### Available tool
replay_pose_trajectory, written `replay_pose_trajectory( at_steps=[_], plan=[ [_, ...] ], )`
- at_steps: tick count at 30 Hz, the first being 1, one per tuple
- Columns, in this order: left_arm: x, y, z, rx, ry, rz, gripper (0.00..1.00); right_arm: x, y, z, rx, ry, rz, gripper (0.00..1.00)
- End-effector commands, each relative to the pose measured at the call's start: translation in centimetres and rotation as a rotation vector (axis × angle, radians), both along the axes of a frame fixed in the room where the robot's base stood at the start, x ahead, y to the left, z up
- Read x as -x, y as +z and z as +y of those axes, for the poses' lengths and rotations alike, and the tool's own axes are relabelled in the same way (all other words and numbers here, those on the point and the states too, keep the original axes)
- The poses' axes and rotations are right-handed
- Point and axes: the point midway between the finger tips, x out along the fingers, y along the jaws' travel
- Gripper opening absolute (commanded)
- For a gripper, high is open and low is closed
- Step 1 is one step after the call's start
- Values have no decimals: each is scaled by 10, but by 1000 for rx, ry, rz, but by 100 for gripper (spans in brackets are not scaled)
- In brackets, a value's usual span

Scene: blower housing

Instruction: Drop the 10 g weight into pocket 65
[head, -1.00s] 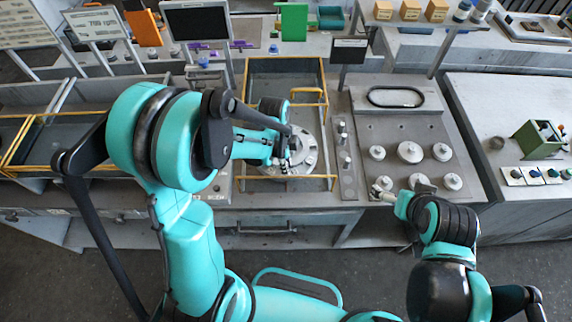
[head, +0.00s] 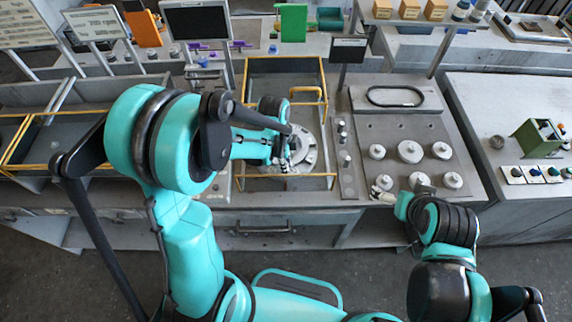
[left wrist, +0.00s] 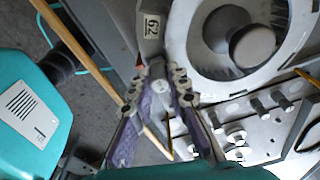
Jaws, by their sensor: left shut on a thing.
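The round grey blower housing (head: 307,160) sits inside the yellow-railed bay, partly hidden by my left arm. It also shows in the left wrist view (left wrist: 284,75) as a ring with a round hub. My left gripper (head: 286,165) is at the housing's near left side. In the left wrist view its purple fingers (left wrist: 164,76) are shut on a small grey piece, mostly hidden between the tips, apparently the 10 g weight. Just beyond the tips is a grey tab with a number label (left wrist: 152,26) that looks like 62. I cannot make out pocket 65. My right gripper (head: 380,194) is by the bench's front edge; its jaws are too small to read.
Yellow rails (head: 331,115) frame the bay around the housing. A narrow rack (head: 346,172) with several small weights stands to its right. Beyond it, a grey plate (head: 385,128) carries several larger round weights and a black belt loop (head: 395,96).

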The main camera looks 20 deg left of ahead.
Motion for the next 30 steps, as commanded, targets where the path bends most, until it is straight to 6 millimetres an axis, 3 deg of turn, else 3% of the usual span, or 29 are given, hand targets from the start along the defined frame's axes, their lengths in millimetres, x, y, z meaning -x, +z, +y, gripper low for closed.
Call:
replay_pose_trajectory(
  at_steps=[17, 29, 30],
  plan=[
    [5, -25, 1, -2, -3, 14, 0, 0, -21, 0, 0, 0, 0, 100],
    [6, -23, 1, -1, -4, 13, 0, 0, -20, 0, 0, 0, 0, 100],
    [6, -23, 1, -1, -4, 13, 40, 0, -19, 0, 0, 0, 0, 100]
  ],
)
